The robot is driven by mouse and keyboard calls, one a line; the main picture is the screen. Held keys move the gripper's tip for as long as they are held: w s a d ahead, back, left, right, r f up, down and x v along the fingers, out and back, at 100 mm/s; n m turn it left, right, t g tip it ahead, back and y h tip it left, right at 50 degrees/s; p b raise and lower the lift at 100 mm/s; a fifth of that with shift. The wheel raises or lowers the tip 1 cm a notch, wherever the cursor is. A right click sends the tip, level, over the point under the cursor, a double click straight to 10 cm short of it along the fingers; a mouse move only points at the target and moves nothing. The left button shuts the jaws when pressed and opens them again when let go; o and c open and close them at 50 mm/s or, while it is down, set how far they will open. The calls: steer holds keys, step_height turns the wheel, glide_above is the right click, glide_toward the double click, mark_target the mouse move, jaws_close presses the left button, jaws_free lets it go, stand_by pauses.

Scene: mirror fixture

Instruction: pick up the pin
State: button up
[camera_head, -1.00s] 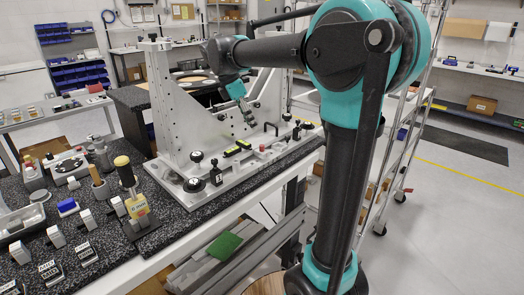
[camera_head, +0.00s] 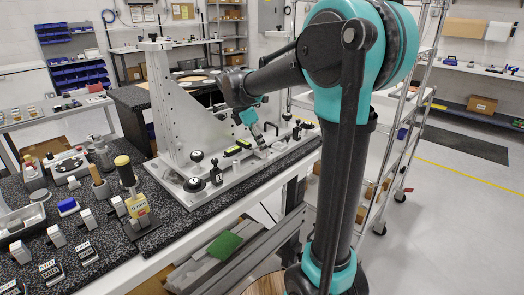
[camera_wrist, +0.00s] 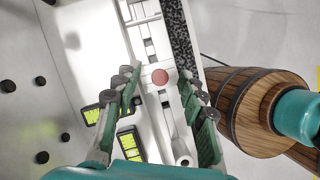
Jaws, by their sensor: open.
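A round red pin head (camera_wrist: 160,76) shows in the wrist view, on a pale grey bar of the fixture; its shaft is not visible. I cannot make the pin out clearly in the head view, where my gripper is close to that spot. My gripper (camera_wrist: 165,91) is open, with one green-and-black finger on each side of the red head in the picture and a gap on both sides. In the head view my gripper (camera_head: 263,140) points down at the right part of the grey metal fixture (camera_head: 178,115).
Black-and-yellow blocks (camera_wrist: 128,143) lie beside the left finger. Black knobs (camera_head: 193,185) stand on the fixture's base plate. A yellow-topped tool (camera_head: 123,163) and several small items stand at the left of the speckled bench. A wheeled rack (camera_head: 410,130) is at the right.

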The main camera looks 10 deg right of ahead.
steer(key=shift+c, duration=0.2)
jaws_close()
steer(key=shift+r, duration=0.1)
